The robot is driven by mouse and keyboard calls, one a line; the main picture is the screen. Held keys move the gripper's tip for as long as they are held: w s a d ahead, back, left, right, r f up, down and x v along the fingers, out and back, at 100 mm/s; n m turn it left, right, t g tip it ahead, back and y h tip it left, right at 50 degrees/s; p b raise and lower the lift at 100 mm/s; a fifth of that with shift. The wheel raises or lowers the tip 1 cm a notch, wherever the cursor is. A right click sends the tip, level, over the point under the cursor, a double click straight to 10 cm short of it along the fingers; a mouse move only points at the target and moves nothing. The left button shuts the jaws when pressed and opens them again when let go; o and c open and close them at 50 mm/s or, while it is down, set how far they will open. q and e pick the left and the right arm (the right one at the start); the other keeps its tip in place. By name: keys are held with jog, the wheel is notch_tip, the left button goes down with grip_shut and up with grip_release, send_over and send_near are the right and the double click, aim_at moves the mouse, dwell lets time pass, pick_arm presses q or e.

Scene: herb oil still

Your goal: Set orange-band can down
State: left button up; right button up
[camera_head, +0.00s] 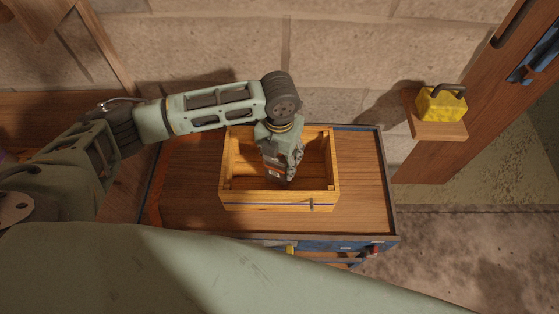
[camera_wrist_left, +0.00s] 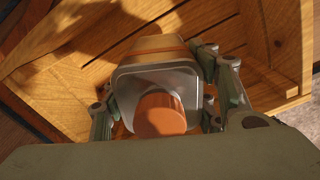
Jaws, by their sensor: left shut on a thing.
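The orange-band can (camera_wrist_left: 160,80) is a grey metal can with an orange band and a round brown cap, seen from above in the left wrist view. My left gripper (camera_wrist_left: 168,100) is shut on it, with fingers on both sides. In the head view my left gripper (camera_head: 281,160) points down inside a wooden crate (camera_head: 280,200), and part of the can (camera_head: 272,168) shows beside the fingers. The crate walls and floor (camera_wrist_left: 262,40) also show around the can in the left wrist view. I cannot tell whether the can's base touches the crate floor. My right gripper is not in view.
The crate stands on a wooden-topped cabinet (camera_head: 365,180), with bare top to its left and right. A yellow block-shaped thing with a dark handle (camera_head: 440,104) sits on a small wooden shelf (camera_head: 436,130) at the right. A block wall (camera_head: 340,60) closes the back.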

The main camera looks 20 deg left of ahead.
pick_arm(q)
jog(key=shift+f, duration=0.95)
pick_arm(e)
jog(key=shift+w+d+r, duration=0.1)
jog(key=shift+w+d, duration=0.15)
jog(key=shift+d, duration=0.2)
pick_arm(q)
jog(key=shift+f, duration=0.15)
jog(key=o, duration=1.7)
notch_tip(320, 180, up, 12)
jog(key=shift+r+b, duration=0.15)
jog(key=shift+b, duration=0.4)
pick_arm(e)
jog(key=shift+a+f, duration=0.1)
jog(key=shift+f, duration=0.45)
